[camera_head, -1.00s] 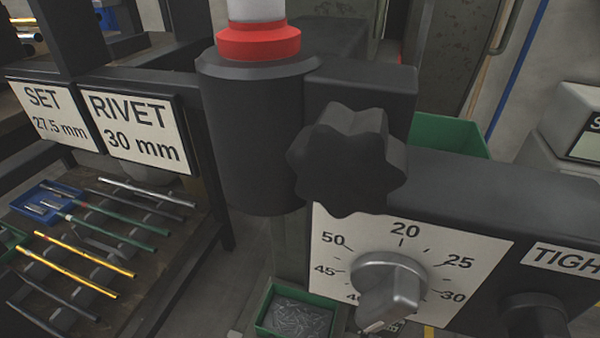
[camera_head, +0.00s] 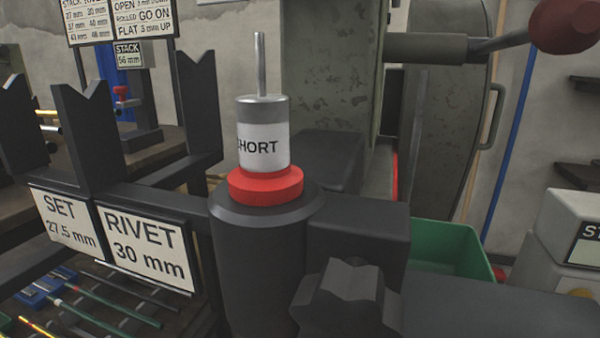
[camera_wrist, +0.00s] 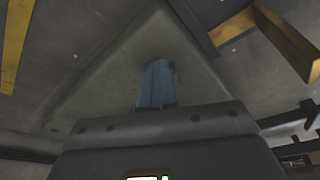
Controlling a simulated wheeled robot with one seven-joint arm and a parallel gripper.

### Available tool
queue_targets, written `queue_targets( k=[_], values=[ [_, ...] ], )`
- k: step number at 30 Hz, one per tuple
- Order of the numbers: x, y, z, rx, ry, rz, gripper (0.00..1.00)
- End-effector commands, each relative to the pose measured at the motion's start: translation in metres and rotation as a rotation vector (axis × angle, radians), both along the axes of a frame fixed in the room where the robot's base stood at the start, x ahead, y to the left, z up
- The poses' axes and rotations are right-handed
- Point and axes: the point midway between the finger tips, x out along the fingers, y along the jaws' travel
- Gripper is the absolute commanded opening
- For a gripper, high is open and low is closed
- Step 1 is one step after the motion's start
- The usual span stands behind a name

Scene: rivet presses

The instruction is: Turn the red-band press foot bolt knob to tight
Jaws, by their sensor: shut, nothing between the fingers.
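The press with the red band (camera_head: 265,186) stands at the middle of the head view. Above the band is a white and grey cylinder marked "SHORT" (camera_head: 263,140), with a thin metal rod rising from its top. A black lobed knob (camera_head: 350,295) is on the front of the press at the bottom, partly cut off by the frame; whether it is the foot bolt knob I cannot tell. My gripper (camera_wrist: 157,72) shows in the wrist view with its blue fingers together and empty. It is not seen in the head view, and no knob shows near it.
Signs "SET 27.5 mm" (camera_head: 66,230) and "RIVET 30 mm" (camera_head: 147,249) hang left of the press, beneath dark V-notched supports. A green bin (camera_head: 450,246) stands behind right. A lever with a dark red ball (camera_head: 568,25) juts in at upper right.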

Motion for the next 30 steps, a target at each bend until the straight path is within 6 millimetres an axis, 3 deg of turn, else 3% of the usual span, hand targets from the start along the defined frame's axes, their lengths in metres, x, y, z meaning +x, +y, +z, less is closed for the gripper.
queue_targets(
  k=[1, 14, 30],
  values=[
    [-0.017, 0.013, -0.014, 0.011, 0.032, 0.026, 0.0],
    [-0.024, 0.008, -0.012, 0.01, 0.033, 0.025, 0.0],
    [-0.018, 0.003, 0.049, 0.006, 0.021, 0.015, 0.0]
  ],
)
